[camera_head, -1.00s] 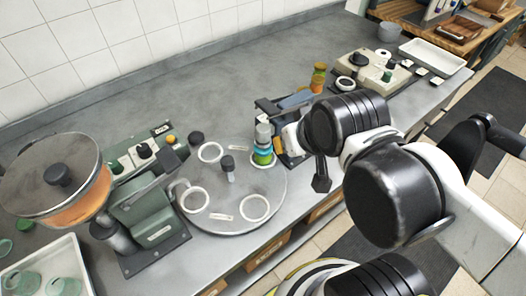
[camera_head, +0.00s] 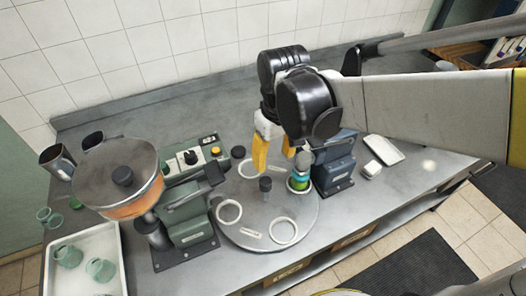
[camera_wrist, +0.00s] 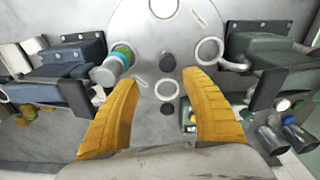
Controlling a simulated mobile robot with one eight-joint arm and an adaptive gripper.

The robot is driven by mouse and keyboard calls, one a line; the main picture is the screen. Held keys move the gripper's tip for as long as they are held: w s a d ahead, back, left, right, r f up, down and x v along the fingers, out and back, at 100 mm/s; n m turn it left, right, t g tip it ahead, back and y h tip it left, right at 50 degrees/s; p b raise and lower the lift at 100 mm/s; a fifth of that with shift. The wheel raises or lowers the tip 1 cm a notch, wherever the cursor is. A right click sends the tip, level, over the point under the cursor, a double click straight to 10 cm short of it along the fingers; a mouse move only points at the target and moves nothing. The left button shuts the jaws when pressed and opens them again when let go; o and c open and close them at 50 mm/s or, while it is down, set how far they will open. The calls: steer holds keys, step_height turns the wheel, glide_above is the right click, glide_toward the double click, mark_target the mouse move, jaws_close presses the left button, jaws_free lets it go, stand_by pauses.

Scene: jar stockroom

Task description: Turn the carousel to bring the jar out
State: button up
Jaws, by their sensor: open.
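The round grey carousel (camera_head: 262,236) lies flat on the bench and has white rings and an upright dark knob (camera_head: 265,184) at its middle. The jar (camera_head: 300,178), with green, yellow and blue bands and a pale lid, stands on its right side, close beside the blue machine (camera_head: 336,165). In the wrist view the jar (camera_wrist: 115,64) is left of the knob (camera_wrist: 167,62), beyond the left finger. My gripper (camera_head: 274,162) is open and empty above the carousel's back part. In the wrist view its yellow fingers (camera_wrist: 160,78) are apart, with a white ring between them.
A green machine (camera_head: 190,215) with an orange-filled hopper stands at the carousel's left. A white tray (camera_head: 110,240) with green glasses is at the far left. A small white tray (camera_head: 383,149) lies right of the blue machine. The bench behind the carousel is mostly clear.

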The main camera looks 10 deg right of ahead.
mark_target(266, 182)
steer(key=shift+w+a+f+n+g, duration=0.15)
steer(key=shift+w+a+f+g, duration=0.1)
steer(key=shift+a, duration=0.2)
steer(key=shift+w+a+f+n+g, duration=0.1)
steer(key=shift+a+f+n+g, duration=0.1)
steer(key=shift+a, duration=0.25)
steer(key=shift+f, duration=0.35)
step_height(266, 182, down, 10)
steer(key=b, duration=0.3)
steer(key=shift+f+b, duration=0.15)
steer(key=shift+b, duration=0.15)
jaws_close()
